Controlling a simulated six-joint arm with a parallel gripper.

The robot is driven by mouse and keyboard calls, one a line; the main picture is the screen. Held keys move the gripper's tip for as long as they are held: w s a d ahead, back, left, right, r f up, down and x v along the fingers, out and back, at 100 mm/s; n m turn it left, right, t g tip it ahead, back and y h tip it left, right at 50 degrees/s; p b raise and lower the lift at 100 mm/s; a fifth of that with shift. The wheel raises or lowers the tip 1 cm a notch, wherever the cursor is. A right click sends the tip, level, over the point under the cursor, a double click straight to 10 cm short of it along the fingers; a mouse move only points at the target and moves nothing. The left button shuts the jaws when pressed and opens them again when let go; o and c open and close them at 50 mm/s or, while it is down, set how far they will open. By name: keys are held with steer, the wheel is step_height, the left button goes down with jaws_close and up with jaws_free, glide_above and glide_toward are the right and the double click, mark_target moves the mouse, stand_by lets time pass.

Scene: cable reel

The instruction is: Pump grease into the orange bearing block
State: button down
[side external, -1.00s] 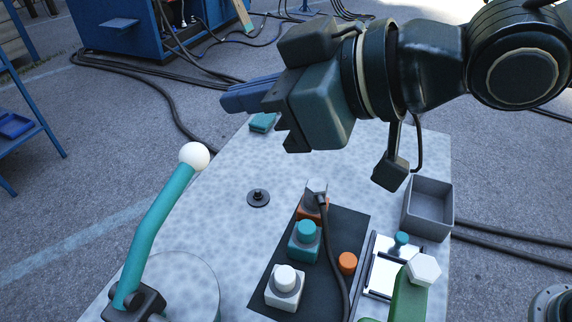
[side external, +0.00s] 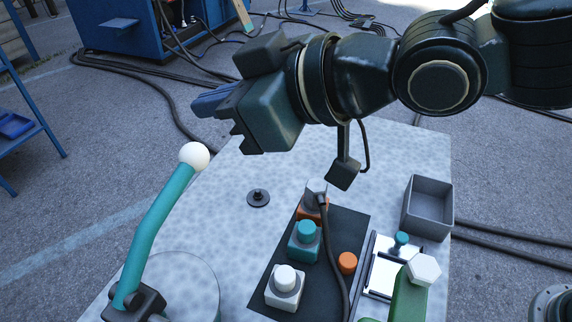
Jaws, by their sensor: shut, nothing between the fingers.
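The orange bearing block (side external: 309,214) stands at the far end of a dark mat (side external: 336,231). A grey coupler (side external: 316,189) sits on top of it, with a black hose (side external: 331,245) running from it toward the front. An orange cap (side external: 347,263) is on the mat's right side, apart from the block. A green lever or handle (side external: 408,299) with a white hexagonal knob (side external: 424,269) is at the lower right. My gripper (side external: 203,104) is shut and empty, held high above the far left of the table, away from the block.
A teal block (side external: 304,248) and a white block (side external: 284,293), both capped, share the mat. A teal lever with a white ball (side external: 194,156) rises at left. A black disc (side external: 258,198) lies on the table. A grey open box (side external: 428,208) stands at right.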

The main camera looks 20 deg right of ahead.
mark_target(202, 158)
steer(key=shift+w+a+f, duration=0.5)
steer(key=shift+w+f, duration=0.15)
steer(key=shift+f, duration=0.15)
steer(key=shift+w+a+f, duration=0.55)
steer(key=shift+w+f, duration=0.1)
steer(key=shift+f, duration=0.2)
steer(key=shift+w+a+f, duration=0.5)
steer(key=shift+w+f, duration=0.15)
steer(key=shift+f, duration=0.15)
steer(key=shift+d+f, duration=0.2)
steer(key=shift+f, duration=0.5)
